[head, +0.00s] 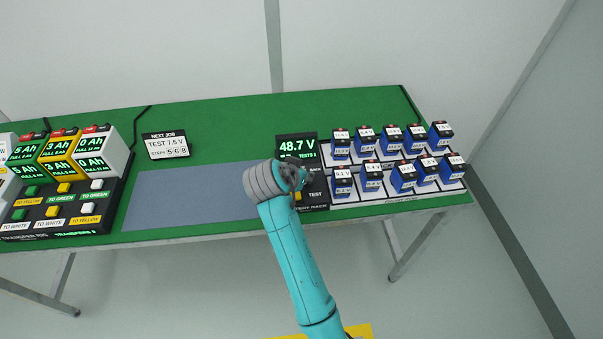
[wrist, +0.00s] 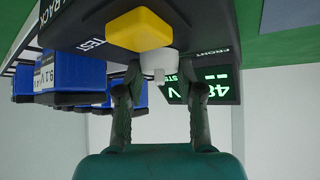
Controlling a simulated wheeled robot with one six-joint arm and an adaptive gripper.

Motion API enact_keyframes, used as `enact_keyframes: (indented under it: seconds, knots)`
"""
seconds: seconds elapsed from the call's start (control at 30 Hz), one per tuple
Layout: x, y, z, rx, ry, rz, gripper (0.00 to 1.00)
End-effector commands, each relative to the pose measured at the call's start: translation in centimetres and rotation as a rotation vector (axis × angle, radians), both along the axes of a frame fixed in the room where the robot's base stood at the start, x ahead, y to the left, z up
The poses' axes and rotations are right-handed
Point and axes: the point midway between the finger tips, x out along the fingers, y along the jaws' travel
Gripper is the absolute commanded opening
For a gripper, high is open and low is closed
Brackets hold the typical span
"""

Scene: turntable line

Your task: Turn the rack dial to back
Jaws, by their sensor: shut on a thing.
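The rack dial (wrist: 157,64) is a small pale knob on the dark test rack panel, beside a big yellow button (wrist: 138,28) marked TEST. My gripper (wrist: 160,72) is shut on the dial, one finger on each side. The word FRONT shows to the right of the dial in the wrist view. Which way the dial points cannot be told. In the head view my gripper (head: 301,180) covers the dial at the test rack, below the rack display (head: 296,146) reading 48.7 V.
Several blue batteries (head: 403,178) stand in two rows on white holders right of the dial. A grey mat (head: 180,200) lies bare to the left. A NEXT JOB card (head: 167,146) reads TEST 7.5 V. The transfer rig (head: 60,212) with coloured blocks is at the far left.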

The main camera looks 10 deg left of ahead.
Motion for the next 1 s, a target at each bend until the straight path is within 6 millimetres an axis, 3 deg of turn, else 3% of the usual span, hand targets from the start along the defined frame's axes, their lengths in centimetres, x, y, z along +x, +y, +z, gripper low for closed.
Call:
enact_keyframes:
  seconds: [0.43,1.0]
  knots:
    - [-0.01,0.11,-0.19,-0.001,0.004,-0.272,0.03]
    - [-0.06,0.1,-0.28,-0.001,0.007,-0.329,0.03]
